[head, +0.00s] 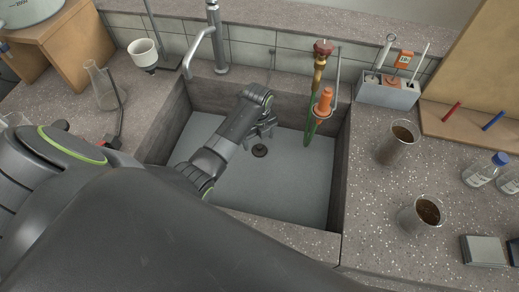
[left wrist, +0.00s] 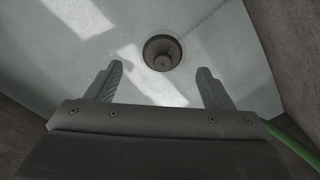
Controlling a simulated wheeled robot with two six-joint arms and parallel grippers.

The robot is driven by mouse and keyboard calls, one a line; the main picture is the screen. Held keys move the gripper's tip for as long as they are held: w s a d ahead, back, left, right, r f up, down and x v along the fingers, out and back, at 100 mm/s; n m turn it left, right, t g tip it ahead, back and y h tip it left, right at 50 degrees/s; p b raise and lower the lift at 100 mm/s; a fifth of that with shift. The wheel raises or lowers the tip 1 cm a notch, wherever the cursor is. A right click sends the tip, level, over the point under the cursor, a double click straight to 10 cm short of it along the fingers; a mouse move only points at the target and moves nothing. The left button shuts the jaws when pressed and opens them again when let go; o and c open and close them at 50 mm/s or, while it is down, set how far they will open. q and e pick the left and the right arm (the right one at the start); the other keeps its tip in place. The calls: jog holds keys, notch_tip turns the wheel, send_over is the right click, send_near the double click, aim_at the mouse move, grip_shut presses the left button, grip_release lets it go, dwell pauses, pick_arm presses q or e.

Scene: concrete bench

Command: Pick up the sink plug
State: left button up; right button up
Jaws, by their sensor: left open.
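My right gripper is not in view.
The sink (head: 225,190) has steep dark walls around a mostly bare pale floor. A tap (head: 205,45) stands behind it. A green hose (head: 310,130) hangs at its right side. Beakers (head: 396,146) stand on the right bench and a flask (head: 102,88) on the left.

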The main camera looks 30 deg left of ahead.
aim_at(260, 146)
pick_arm(q)
jog(key=f, duration=0.5)
jog(key=shift+w+d, duration=0.1)
jog(key=shift+d, duration=0.1)
jog(key=shift+r, duration=0.1)
jog(key=c, duration=1)
